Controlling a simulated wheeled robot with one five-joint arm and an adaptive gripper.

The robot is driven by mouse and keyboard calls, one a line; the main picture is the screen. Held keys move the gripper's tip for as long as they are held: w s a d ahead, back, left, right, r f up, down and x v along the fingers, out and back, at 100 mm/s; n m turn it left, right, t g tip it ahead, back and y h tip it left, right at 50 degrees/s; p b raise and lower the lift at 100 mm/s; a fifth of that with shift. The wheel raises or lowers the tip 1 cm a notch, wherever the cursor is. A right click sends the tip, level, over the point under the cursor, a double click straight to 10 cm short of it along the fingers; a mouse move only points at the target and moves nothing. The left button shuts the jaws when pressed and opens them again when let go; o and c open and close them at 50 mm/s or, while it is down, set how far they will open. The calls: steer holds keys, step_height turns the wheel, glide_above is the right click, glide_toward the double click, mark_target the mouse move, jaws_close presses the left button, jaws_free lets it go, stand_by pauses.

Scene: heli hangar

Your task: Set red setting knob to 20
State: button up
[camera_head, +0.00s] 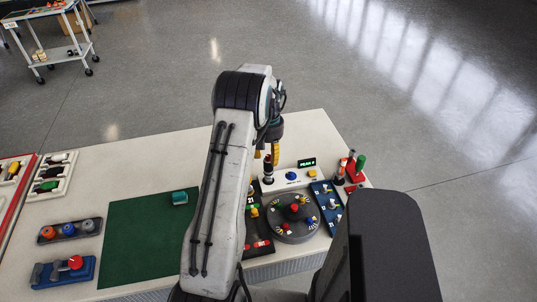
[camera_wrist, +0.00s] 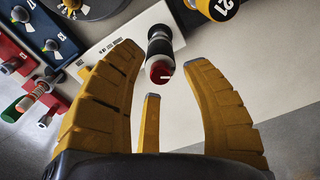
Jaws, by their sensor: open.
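In the wrist view a black knob with a white band and a red end face (camera_wrist: 160,70) bearing a white pointer line stands out from a white panel (camera_wrist: 185,95). I see no scale numbers around it. My gripper (camera_wrist: 163,62) is open, its yellow fingers spread on both sides of this knob with gaps; it looks empty. In the head view my gripper (camera_head: 274,155) points down over the left end of the white panel (camera_head: 296,183), partly hidden by my arm. A red knob (camera_head: 294,208) also sits on the round grey dial (camera_head: 274,228).
Blue switch panel (camera_head: 326,203) and red stand (camera_head: 355,170) crowd the right. A green mat (camera_head: 140,235) lies left.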

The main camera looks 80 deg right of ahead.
steer(key=shift+f, duration=0.35)
steer(key=shift+c, duration=0.3)
jaws_close()
